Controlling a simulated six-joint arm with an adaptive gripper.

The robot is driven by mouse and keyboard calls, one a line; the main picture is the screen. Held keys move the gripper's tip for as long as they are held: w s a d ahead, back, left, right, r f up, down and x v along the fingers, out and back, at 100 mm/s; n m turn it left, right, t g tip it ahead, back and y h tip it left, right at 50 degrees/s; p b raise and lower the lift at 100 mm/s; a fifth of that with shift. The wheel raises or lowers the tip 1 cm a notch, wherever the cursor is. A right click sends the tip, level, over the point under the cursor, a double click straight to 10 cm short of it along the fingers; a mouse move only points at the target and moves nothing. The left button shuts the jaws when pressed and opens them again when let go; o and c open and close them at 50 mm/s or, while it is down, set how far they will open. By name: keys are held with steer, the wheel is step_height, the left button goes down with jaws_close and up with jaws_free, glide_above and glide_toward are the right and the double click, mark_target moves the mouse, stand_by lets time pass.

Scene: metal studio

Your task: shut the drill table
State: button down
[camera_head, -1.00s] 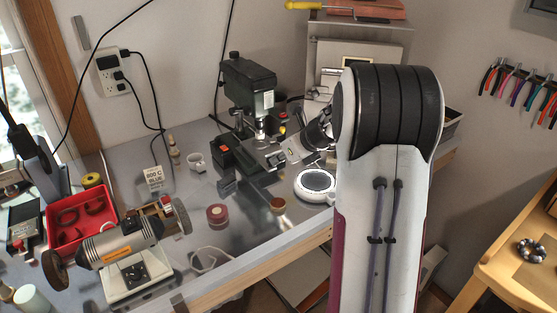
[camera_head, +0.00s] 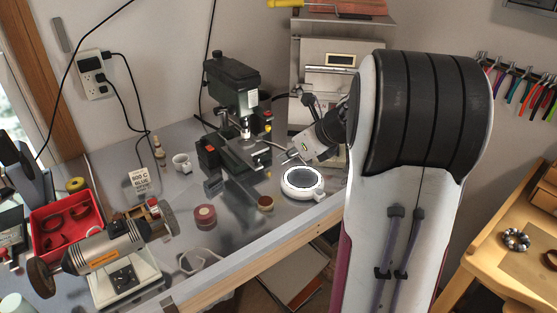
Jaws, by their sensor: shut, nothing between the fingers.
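The drill press (camera_head: 232,84) stands on the metal bench left of centre, with a dark green head and a bright chuck. Its drill table (camera_head: 246,158) is a dark plate low under the chuck, with a dark bar running from it towards the bench front. How far the table is out is hard to tell. My gripper (camera_head: 291,155) reaches in from behind my large arm link and is shut and empty. It appears just right of the table, with a small gap in the picture. My arm hides part of the wrist.
A white round device (camera_head: 302,184) sits just below my gripper. A bench grinder (camera_head: 112,248) and red tray (camera_head: 66,228) are at left. A furnace (camera_head: 327,67) stands behind.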

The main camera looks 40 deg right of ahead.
steer(key=shift+v, duration=1.8)
steer(key=s+a+f+n+g, duration=0.4)
steer(key=s+a+n, duration=0.6)
steer(key=n, duration=0.6)
steer(key=s+a+r+n, duration=0.2)
steer(key=s+a+n, duration=0.4)
steer(key=a+n, duration=0.3)
steer(key=s+a+r+n+t+h, duration=0.1)
steer(key=s+a+r+n, duration=0.2)
steer(key=s+a+n, duration=0.4)
steer(key=shift+s+a+n, duration=0.25)
steer(key=shift+a+n, duration=0.85)
steer(key=shift+a, duration=0.05)
